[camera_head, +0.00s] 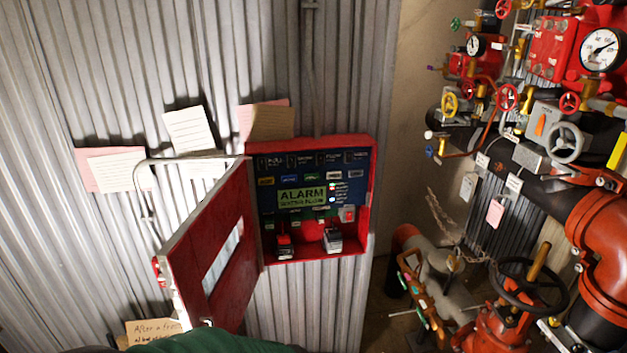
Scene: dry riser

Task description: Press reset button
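A red alarm box (370,200) is mounted on the corrugated metal wall, with its red door (228,282) swung open to the left. Inside is a dark blue panel with a green display (302,197) that reads ALARM. Small labels and switches line the panel, and small lights sit right of the display. A small light-coloured square with a red part (347,214) is at the panel's lower right. I cannot read which control is the reset button. Two small devices (333,239) stand at the bottom of the box. Neither of my grippers shows.
Several paper notes (190,130) are on the wall left of and above the box. Red pipes, valves and gauges (601,49) crowd the right side, with a black handwheel (527,285) low down. A dark green shape (215,341) is at the bottom edge.

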